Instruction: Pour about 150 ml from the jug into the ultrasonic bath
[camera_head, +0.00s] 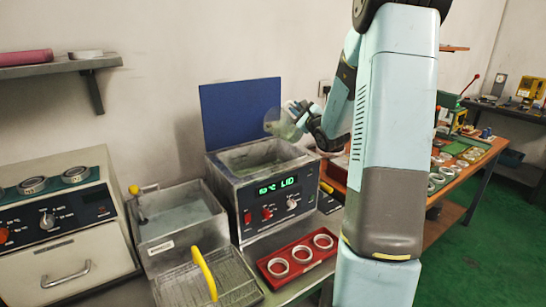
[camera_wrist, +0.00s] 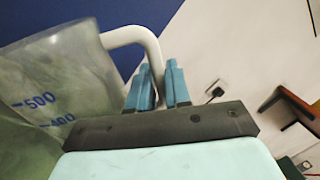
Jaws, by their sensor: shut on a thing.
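The jug is clear plastic with blue marks reading 500 and 400; in the wrist view the jug (camera_wrist: 50,80) fills the left side, with its pale handle between the fingers. My gripper (camera_wrist: 158,85) is shut on that handle. In the head view the jug (camera_head: 284,124) is above the ultrasonic bath and looks tilted to the left. The ultrasonic bath (camera_head: 246,190) is a steel box with its blue lid (camera_head: 240,112) raised and a green display. Liquid shows in its tank. My gripper (camera_head: 308,116) is partly hidden in the head view. I cannot tell whether liquid is leaving the jug.
A steel tank (camera_head: 150,226) of liquid stands left of the bath, with a yellow-handled basket (camera_head: 236,274) in front. A red tray (camera_head: 270,258) with three rings lies before the bath. An oven-like unit (camera_head: 60,260) stands at far left. A workbench (camera_head: 470,180) is at right.

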